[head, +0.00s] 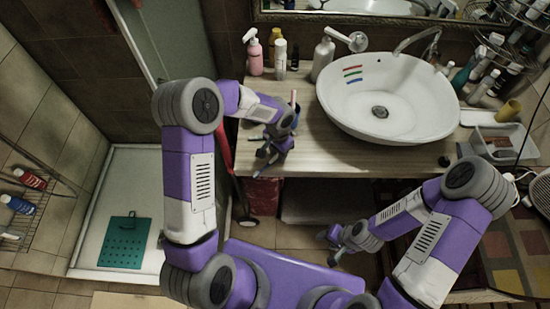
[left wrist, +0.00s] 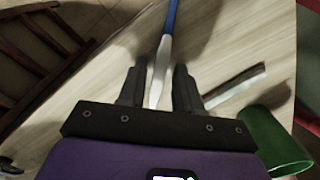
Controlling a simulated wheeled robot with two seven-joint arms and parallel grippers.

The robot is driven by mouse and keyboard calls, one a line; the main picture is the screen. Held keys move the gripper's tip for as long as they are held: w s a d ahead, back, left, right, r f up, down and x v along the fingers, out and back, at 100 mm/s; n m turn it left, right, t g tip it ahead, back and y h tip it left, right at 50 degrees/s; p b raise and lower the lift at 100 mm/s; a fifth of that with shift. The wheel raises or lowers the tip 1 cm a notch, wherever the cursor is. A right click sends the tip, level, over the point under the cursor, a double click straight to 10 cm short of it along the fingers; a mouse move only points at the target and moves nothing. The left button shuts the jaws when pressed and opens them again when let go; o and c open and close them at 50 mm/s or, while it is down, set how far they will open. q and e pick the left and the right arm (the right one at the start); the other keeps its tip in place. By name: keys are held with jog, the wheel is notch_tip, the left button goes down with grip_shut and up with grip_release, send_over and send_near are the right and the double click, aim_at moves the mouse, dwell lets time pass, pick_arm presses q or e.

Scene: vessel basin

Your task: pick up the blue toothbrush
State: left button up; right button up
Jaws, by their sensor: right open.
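The blue toothbrush (left wrist: 171,22) shows in the left wrist view, with a blue part at the top and a white part running down between the fingers of my left gripper (left wrist: 160,68). The fingers stand on either side of it with a narrow gap; I cannot tell whether they press on it. In the head view my left gripper (head: 270,150) is low at the front left of the counter (head: 350,155), and the toothbrush cannot be made out clearly there. My right gripper (head: 340,243) is open and empty, below and in front of the counter.
A green cup (left wrist: 277,140) lies near the left gripper, with a pale, thin item (left wrist: 236,88) beside it. The white basin (head: 430,105) has red, green and blue strips inside. Bottles (head: 255,55) stand at the back left. The counter's front middle is clear.

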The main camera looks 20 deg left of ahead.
pick_arm(q)
grip_shut()
